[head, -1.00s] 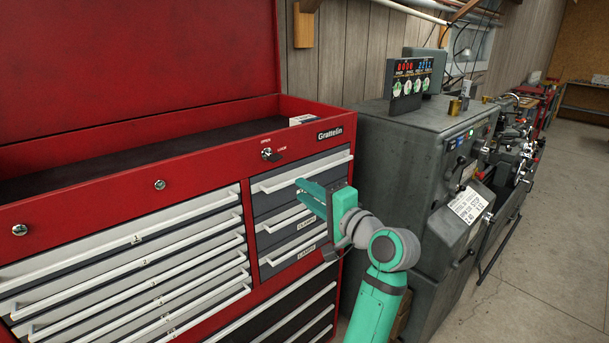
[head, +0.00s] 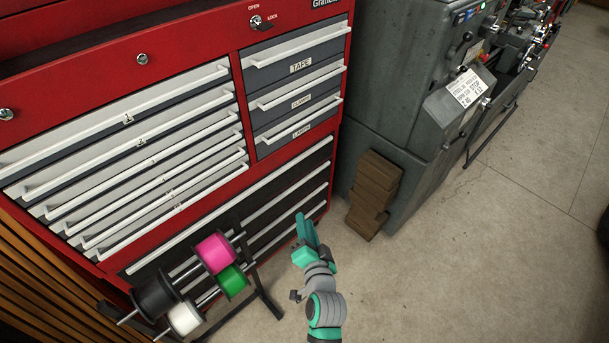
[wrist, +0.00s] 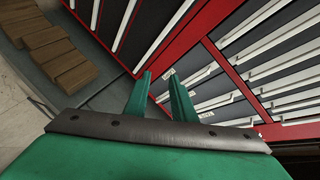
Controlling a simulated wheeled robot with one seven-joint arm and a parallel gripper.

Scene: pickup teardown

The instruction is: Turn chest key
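The red tool chest (head: 190,45) fills the left and middle of the head view. Its lock with a key (head: 257,22) sits on the red top band, between the "OPEN" and "LOCK" labels. The key's dark part is on the side near "LOCK"; its exact angle is too small to tell. My gripper (head: 307,224) is low in front of the chest, well below and to the right of the key. In the wrist view my gripper (wrist: 161,80) has its two green fingers apart with nothing between them. The key does not show in the wrist view.
A spool rack with pink (head: 214,253), green, black and white spools stands left of my gripper. Stacked wooden blocks (head: 373,192) lie beside the grey machine (head: 395,125) at right. The concrete floor (head: 470,250) at right is clear.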

